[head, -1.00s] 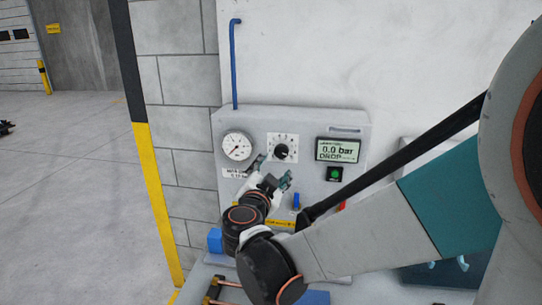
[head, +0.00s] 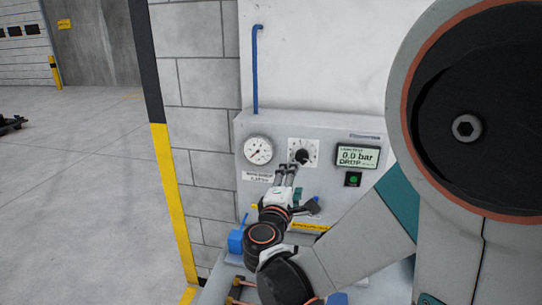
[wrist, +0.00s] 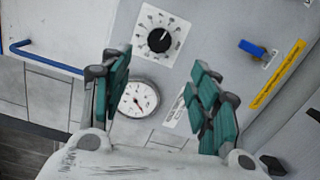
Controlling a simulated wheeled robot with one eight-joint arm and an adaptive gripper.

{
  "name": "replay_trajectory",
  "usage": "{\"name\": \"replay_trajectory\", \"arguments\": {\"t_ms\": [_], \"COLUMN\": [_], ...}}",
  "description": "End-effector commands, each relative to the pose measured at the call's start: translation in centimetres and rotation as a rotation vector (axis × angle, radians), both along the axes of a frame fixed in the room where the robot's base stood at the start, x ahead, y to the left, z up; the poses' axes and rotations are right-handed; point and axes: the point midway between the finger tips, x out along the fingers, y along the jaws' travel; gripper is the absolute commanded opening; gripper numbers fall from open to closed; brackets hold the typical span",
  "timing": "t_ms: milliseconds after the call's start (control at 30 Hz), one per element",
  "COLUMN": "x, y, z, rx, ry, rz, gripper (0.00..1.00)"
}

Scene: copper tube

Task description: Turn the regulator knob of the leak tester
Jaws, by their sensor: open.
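The regulator knob (head: 302,156) is a round black knob on a white square scale plate, on the front of the grey leak tester (head: 375,125). In the wrist view the knob (wrist: 159,40) lies ahead of my gripper (wrist: 160,88), in line with the gap between the fingers. My gripper (head: 288,168) is open and empty, just below the knob in the head view. The fingers look apart from the knob, though the exact distance is hard to tell. The display (head: 358,157) reads 0.0 bar and DROP.
A round gauge (head: 258,150) is left of the knob; it also shows between the fingers in the wrist view (wrist: 138,98). A green button (head: 353,179) is below the display. A blue lever (wrist: 252,48) and yellow label (wrist: 278,74) are on the panel. A blue pipe (head: 255,70) runs up the wall.

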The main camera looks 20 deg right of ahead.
Motion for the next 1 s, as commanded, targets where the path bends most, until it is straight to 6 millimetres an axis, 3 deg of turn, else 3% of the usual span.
{"name": "replay_trajectory", "arguments": {"t_ms": [233,533,1000], "x": [-0.5,0.1,6.6], "y": [-0.6,-1.3,-6.7], "z": [0.1,0.0,-0.1], "rx": [-0.354,-0.463,-0.461], "ry": [0.276,0.364,0.363], "rz": [-0.006,-0.010,-0.011], "gripper": [0.56,0.56,0.56]}}
